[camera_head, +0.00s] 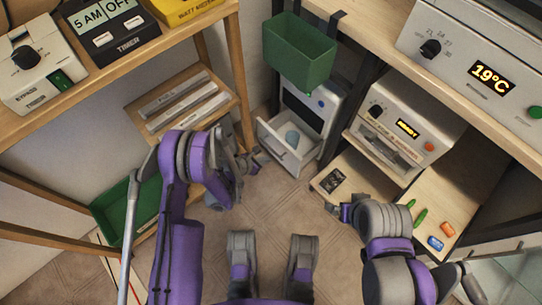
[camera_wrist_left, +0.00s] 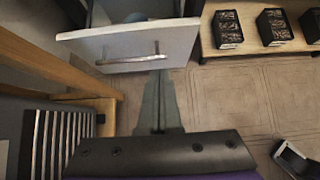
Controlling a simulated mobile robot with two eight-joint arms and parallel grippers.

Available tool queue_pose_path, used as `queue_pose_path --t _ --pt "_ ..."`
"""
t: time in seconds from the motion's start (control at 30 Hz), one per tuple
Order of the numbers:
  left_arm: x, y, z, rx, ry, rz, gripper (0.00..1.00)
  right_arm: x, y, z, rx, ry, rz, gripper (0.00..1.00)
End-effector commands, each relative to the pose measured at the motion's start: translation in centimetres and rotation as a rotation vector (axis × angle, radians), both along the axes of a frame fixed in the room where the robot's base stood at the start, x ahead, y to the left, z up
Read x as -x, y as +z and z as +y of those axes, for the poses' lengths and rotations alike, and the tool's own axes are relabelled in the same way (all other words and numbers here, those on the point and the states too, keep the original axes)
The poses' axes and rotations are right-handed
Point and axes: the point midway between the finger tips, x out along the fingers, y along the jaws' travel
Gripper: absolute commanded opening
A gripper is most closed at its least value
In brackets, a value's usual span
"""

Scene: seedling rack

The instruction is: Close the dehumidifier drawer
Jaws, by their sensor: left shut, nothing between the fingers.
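The dehumidifier (camera_head: 311,108) is a white cabinet with a dark front panel, standing on the floor under the right-hand rack. Its white drawer (camera_head: 272,139) sticks out, open, with a pale blue rounded thing inside. In the left wrist view the drawer front (camera_wrist_left: 185,38) with its metal bar handle (camera_wrist_left: 130,59) fills the top. My left gripper (camera_head: 258,161) is shut and empty, close to the drawer front. In the left wrist view its fingers (camera_wrist_left: 158,80) end at the front's lower edge; I cannot tell if they touch. My right gripper (camera_head: 338,210) is small and partly hidden beside the low shelf.
A green bin (camera_head: 300,50) hangs above the dehumidifier. A wooden rack leg (camera_head: 240,95) stands left of the drawer. A low wooden shelf (camera_head: 350,163) with black seedling pots is on its right. The floor (camera_head: 275,205) in front is clear.

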Motion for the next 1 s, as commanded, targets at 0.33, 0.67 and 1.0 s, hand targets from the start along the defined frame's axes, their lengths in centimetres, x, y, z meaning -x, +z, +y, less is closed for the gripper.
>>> queue_pose_path --t 0.33,0.67,1.0 --pt "-3.7 -5.4 -3.7 -0.003 -0.004 -0.001 0.0 -0.3 -1.7 0.0 0.0 0.0 0.002 1.0" --pt "-6.7 -6.0 -6.7 -0.002 -0.003 -0.002 0.0 -0.5 -2.5 0.0 0.0 0.0 0.001 1.0" --pt "-7.1 -5.9 -7.1 -0.003 -0.001 -0.001 0.0 -0.5 -2.6 0.0 0.0 0.0 0.001 1.0"
